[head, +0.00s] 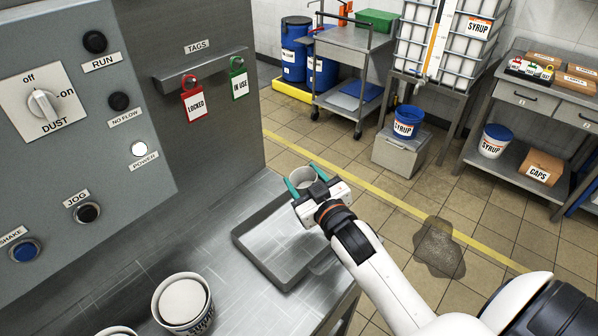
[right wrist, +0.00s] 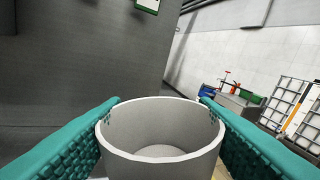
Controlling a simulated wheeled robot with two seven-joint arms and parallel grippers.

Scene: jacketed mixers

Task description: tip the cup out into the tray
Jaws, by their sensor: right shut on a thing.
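A pale grey cup (head: 302,176) is held between the teal fingers of my right gripper (head: 306,180), up above the far right corner of the tray in the head view. In the right wrist view the cup (right wrist: 160,150) has a finger on each side. Its round mouth faces up and looks about level. A paler round surface shows low inside; I cannot tell whether it is contents or the bottom. The shallow grey metal tray (head: 262,268) lies on the steel bench, and its visible floor looks bare. My left gripper is not in view.
A white tub (head: 183,303) stands on the bench at the lower left. The grey control panel (head: 85,120) rises behind the bench, with red (head: 193,100) and green (head: 238,82) tags hanging beside it. A dark spill (head: 438,248) lies on the floor to the right.

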